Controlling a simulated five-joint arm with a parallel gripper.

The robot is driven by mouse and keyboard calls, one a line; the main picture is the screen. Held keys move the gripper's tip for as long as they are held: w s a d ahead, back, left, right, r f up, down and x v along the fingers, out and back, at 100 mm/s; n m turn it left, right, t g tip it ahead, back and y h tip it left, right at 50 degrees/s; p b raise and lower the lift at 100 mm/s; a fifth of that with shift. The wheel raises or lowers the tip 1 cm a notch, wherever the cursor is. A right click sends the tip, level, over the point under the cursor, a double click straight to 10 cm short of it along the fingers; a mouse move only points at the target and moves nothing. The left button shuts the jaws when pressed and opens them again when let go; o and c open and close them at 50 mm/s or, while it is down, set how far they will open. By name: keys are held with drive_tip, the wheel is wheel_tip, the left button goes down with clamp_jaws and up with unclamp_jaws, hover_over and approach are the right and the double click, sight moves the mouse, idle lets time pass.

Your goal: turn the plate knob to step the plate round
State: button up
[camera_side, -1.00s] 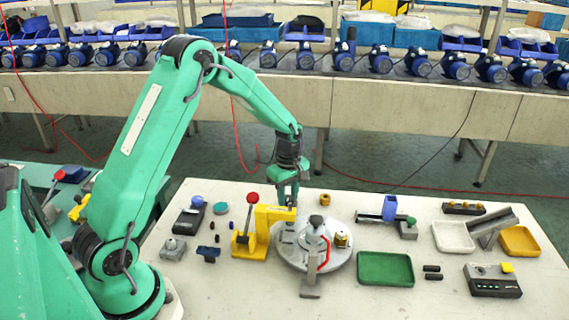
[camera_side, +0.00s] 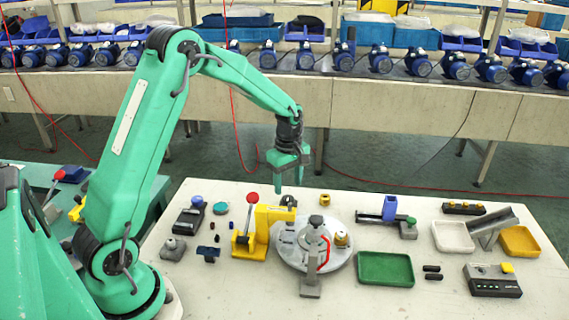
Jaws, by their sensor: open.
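The round grey plate (camera_side: 340,256) lies on the white table, with upright grey and red-edged parts on it. A dark knob (camera_side: 316,220) tops the post near its middle; I take this as the plate knob. A brass-coloured piece (camera_side: 342,239) sits on the plate's right side. My gripper (camera_side: 288,187) is open and empty, fingers pointing down.
The yellow press with a red ball lever (camera_side: 252,198) stands against the plate's left side. A green tray (camera_side: 386,283) and a blue slide fixture (camera_side: 390,208) are to the right. Small dark parts lie left. Table between plate and front edge is mostly clear.

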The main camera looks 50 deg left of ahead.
sight(288, 198)
drive_tip(key=shift+r, duration=1.55)
drive_tip(key=shift+r, duration=0.1)
drive_tip(key=shift+s+d+r, duration=0.1)
drive_tip(key=shift+r, duration=0.1)
drive_tip(key=s+d+r+m+t, duration=0.3)
drive_tip(key=s+d+r+m, duration=0.3)
drive_tip(key=s+r+m, duration=0.45)
drive_tip(key=s+d+r+m+t, duration=0.1)
drive_tip(key=s+d+r+m, duration=0.1)
drive_tip(key=s+m, duration=0.2)
drive_tip(key=s+d+r+m+t, duration=0.1)
drive_tip(key=s+d+r+m, duration=0.1)
drive_tip(key=s, duration=0.7)
drive_tip(key=shift+m+t, duration=0.3)
drive_tip(key=shift+m, duration=0.55)
drive_tip(key=shift+s, duration=0.1)
